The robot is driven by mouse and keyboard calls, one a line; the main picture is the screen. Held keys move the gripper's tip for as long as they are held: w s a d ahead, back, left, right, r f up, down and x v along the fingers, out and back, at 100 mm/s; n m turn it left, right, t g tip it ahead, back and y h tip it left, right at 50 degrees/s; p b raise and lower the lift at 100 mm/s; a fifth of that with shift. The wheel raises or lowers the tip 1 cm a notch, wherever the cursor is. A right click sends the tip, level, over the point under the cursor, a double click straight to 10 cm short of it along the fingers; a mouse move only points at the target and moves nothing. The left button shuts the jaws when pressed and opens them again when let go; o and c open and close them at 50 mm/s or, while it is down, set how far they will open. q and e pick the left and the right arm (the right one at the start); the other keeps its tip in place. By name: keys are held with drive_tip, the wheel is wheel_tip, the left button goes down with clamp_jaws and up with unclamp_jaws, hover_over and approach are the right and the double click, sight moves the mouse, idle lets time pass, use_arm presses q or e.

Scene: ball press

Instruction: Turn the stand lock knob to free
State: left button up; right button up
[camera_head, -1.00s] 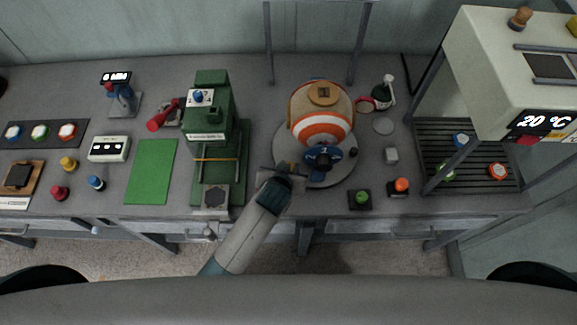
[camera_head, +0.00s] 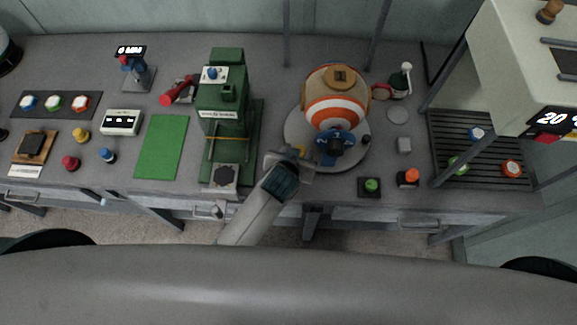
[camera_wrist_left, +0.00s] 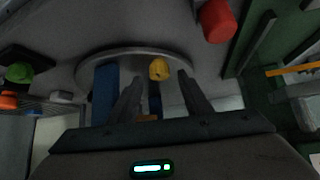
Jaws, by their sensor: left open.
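A small yellow knob (camera_head: 300,149) is at the front left edge of the round grey stand (camera_head: 297,128). I take it for the stand lock knob; no label is readable. The stand holds an orange, white and tan ball (camera_head: 337,113). My left gripper (camera_head: 290,163) is at the stand's front left, close to the yellow knob. In the left wrist view my left gripper (camera_wrist_left: 162,92) is open, and the yellow knob (camera_wrist_left: 159,69) shows in the gap between its fingers. Contact cannot be told. My right gripper is not in view.
A blue numbered part (camera_head: 336,146) sits at the stand's front. The green press (camera_head: 222,105) stands just left of the gripper. A red cylinder (camera_wrist_left: 217,20) shows in the wrist view. A green button (camera_head: 371,185) and an orange one (camera_head: 411,175) are at the right.

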use_arm(q)
drive_tip(key=b+v, duration=0.3)
drive_tip(key=v, duration=1.2)
idle(0.3)
